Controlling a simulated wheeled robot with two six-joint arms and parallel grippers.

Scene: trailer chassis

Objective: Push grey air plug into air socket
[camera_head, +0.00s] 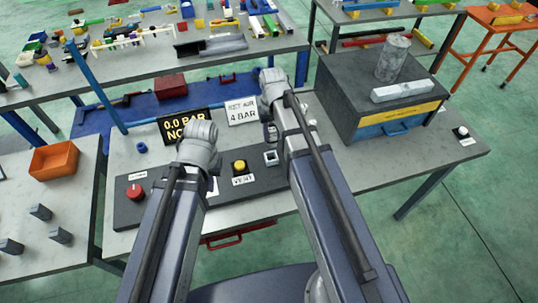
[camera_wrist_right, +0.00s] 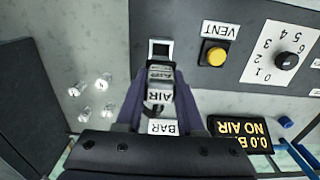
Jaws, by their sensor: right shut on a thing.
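My right gripper (camera_wrist_right: 158,88) is shut on the grey air plug (camera_wrist_right: 160,74), which has an AIR label behind it. The plug's front end is close to the air socket (camera_wrist_right: 160,49), a dark square opening in a pale frame; I cannot tell whether they touch. In the head view the socket (camera_head: 271,158) sits on the dark panel, and the plug (camera_head: 270,133) is just behind it, partly hidden by my right arm. My left arm's wrist is above the panel's left part; its fingers are hidden behind the arm.
The dark panel (camera_head: 128,212) carries a red knob (camera_head: 134,191) and a yellow VENT button (camera_head: 240,167). Signs reading 0.0 BAR NO AIR (camera_head: 186,125) and SET AIR 4 BAR (camera_head: 241,111) stand behind. A large dark box (camera_head: 345,95) stands to the right. Several small clear-and-metal pieces (camera_wrist_right: 103,81) lie beside the plug.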

